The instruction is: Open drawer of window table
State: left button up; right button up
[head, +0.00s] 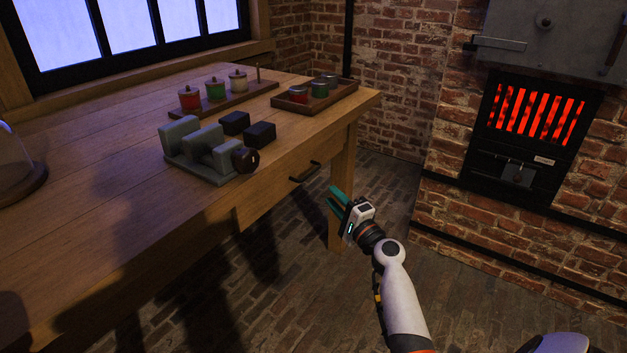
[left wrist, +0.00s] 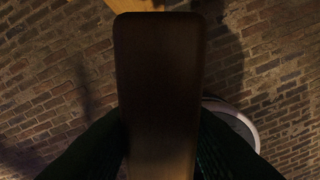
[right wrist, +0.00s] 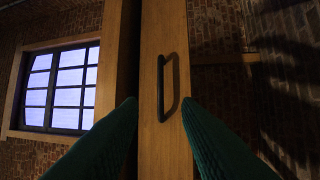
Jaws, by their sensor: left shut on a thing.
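The window table (head: 110,140) is a wooden table with a drawer in its right-hand side. The drawer's black bar handle (head: 305,172) shows on the front, and it also shows in the right wrist view (right wrist: 161,88). The drawer front (right wrist: 150,135) looks flush in the head view. My right gripper (head: 336,197) is open and empty, a little apart from the handle. In the right wrist view its green fingers (right wrist: 160,104) stand either side of the handle. My left gripper (left wrist: 160,145) is shut on a dark brown slab (left wrist: 158,90); neither shows in the head view.
Lidded jars (head: 215,91), a tray of jars (head: 318,92), a grey stepped stand (head: 200,150), dark blocks (head: 260,134) and a glass dome (head: 15,165) stand on the tabletop. A glowing furnace (head: 535,110) is at right. The brick floor beside the table is clear.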

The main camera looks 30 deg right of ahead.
jog(key=w+r+b, duration=0.1)
jog(key=w, duration=0.8)
jog(key=shift+w+r, duration=0.25)
jog(key=shift+w, duration=0.1)
grip_shut()
